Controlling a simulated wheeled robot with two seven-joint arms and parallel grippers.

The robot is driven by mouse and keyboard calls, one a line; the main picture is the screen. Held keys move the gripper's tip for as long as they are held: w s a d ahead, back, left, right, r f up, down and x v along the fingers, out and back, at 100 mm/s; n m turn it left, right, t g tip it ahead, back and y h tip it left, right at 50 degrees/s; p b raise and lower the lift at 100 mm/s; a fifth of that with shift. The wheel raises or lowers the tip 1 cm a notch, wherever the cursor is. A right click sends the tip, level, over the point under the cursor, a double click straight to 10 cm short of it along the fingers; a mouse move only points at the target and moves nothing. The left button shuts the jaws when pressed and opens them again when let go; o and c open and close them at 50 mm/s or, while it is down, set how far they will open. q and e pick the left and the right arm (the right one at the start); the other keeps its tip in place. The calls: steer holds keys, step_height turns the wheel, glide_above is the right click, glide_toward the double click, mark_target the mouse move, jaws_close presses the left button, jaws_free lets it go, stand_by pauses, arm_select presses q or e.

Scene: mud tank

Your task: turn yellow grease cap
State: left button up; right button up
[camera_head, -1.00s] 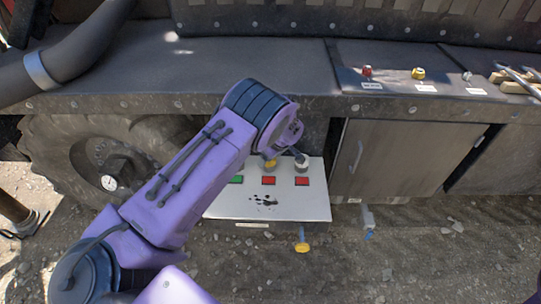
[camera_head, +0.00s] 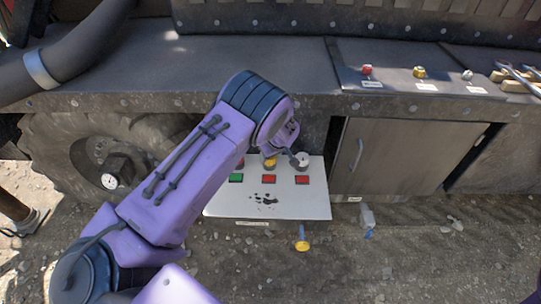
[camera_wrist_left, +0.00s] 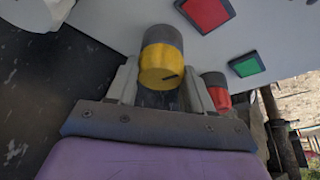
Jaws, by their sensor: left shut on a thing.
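The yellow grease cap (camera_head: 270,163) stands on the white panel (camera_head: 225,209), partly hidden behind my left wrist in the head view. In the left wrist view the cap (camera_wrist_left: 160,62) is yellow with a dark grey band and a short dark mark on its end face. My left gripper (camera_wrist_left: 160,88) is shut on it, one finger on each side. In the head view my left fingertips are hidden or too small to make out. My right gripper is not in view.
A red cap (camera_wrist_left: 215,92) sits close beside the right finger, and a grey-white cap (camera_head: 300,161) stands to the right of the yellow one. Green (camera_head: 236,178) and red (camera_head: 302,179) squares mark the panel. A cabinet (camera_head: 405,160) stands to the right.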

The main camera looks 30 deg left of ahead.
arm_select(q)
steer(key=m+t+h, duration=0.1)
steer(key=m, duration=0.2)
steer(key=m+t+h, duration=0.1)
steer(key=m, duration=0.3)
steer(key=shift+s+a, duration=0.15)
steer(key=m, duration=0.2)
steer(key=m+h, duration=0.1)
steer(key=m, duration=0.1)
steer(key=shift+a+m+t+h, duration=0.15)
steer(key=shift+m+t+h, duration=0.15)
steer(key=shift+m, duration=0.1)
steer(key=shift+f+m+h, duration=0.1)
steer(key=shift+m+h, duration=0.3)
steer(key=shift+m, duration=0.5)
steer(key=m+h+b, duration=0.1)
steer(key=m+b, duration=0.1)
steer(key=shift+a+m, duration=0.1)
steer(key=shift+m, duration=0.3)
steer(key=m+g+h+b, duration=0.1)
steer(key=m+b, duration=0.1)
steer(key=m, duration=0.2)
steer(key=shift+a, duration=0.1)
steer(key=shift+m+h+b, duration=0.5)
steer(key=shift+m+b, duration=0.3)
steer(key=shift+m, duration=0.1)
steer(key=shift+g, duration=0.3)
steer(key=o, duration=1)
